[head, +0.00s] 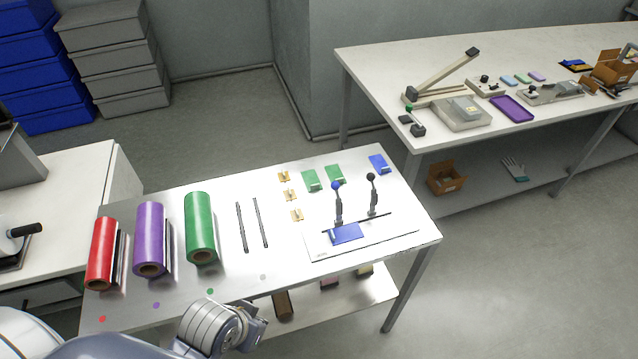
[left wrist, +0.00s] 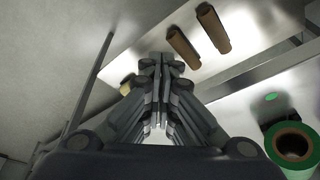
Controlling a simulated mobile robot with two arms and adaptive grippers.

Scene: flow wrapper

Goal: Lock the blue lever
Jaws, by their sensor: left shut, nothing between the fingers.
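The blue lever (head: 337,198) stands upright with a blue ball on top, on a white plate at the right part of the white table. A second lever with a black ball (head: 373,192) stands upright to its right. A blue block (head: 346,234) lies in front of the blue lever's foot. My left arm comes in at the bottom of the head view, and its gripper there is hidden behind the wrist. In the left wrist view my left gripper (left wrist: 160,62) is shut and empty, near the table's lower shelf. My right gripper is in neither view.
Red (head: 102,255), purple (head: 150,240) and green (head: 200,228) rolls lie on the table's left part. Two black rods (head: 253,225) and several small gold pieces (head: 290,195) lie mid-table. Brown rolls (left wrist: 213,28) lie on the lower shelf. A second table (head: 390,75) stands at the back right.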

